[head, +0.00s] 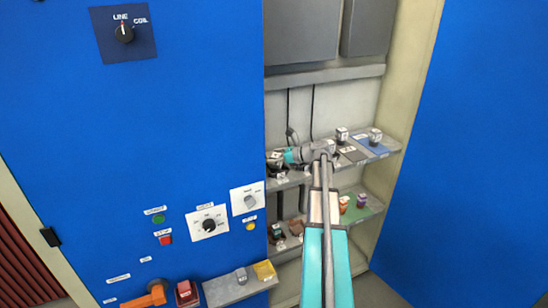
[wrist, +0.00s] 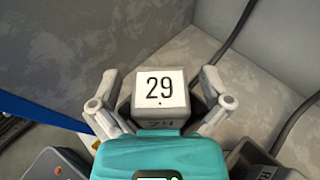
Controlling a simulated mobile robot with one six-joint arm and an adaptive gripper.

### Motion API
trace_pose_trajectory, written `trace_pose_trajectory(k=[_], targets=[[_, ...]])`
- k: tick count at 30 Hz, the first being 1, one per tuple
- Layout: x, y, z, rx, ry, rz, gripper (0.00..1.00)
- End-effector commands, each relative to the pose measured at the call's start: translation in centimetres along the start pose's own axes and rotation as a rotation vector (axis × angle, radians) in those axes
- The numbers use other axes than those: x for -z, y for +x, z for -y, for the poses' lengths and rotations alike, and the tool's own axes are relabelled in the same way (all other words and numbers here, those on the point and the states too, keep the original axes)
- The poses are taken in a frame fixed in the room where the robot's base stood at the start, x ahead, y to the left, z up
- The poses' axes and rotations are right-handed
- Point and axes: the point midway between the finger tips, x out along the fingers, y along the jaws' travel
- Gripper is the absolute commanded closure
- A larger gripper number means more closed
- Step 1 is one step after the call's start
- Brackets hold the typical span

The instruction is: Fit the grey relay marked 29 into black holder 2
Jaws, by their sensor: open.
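The grey relay marked 29 (wrist: 160,88) shows its white label face-on in the wrist view. My gripper (wrist: 161,100) is open, with one finger on each side of the relay; I cannot tell whether either finger touches it. Black holder 2 cannot be made out for certain. What the relay stands on is mostly hidden by my gripper.
Dark blocks flank my gripper at the lower left (wrist: 55,165) and lower right (wrist: 258,165) of the wrist view. A dark cable runs at the right. More relays and a blue mat (head: 374,147) are on the upper shelf's right side. The blue cabinet door (head: 470,130) bounds the right.

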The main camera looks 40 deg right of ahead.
Motion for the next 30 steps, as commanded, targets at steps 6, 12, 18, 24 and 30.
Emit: trace_pose_trajectory(k=[6, 12, 18, 24, 30], targets=[[0.0, 0.0, 0.0, 0.000, 0.000, 0.000, 0.02], [-0.4, -0.1, 0.0, 0.000, 0.000, 0.000, 0.02], [-0.8, -1.4, 0.0, 0.001, 0.000, 0.000, 0.02], [-0.8, -4.6, 0.0, 0.001, 0.001, 0.000, 0.02], [-0.8, -7.9, 0.0, 0.002, 0.001, 0.000, 0.02]])
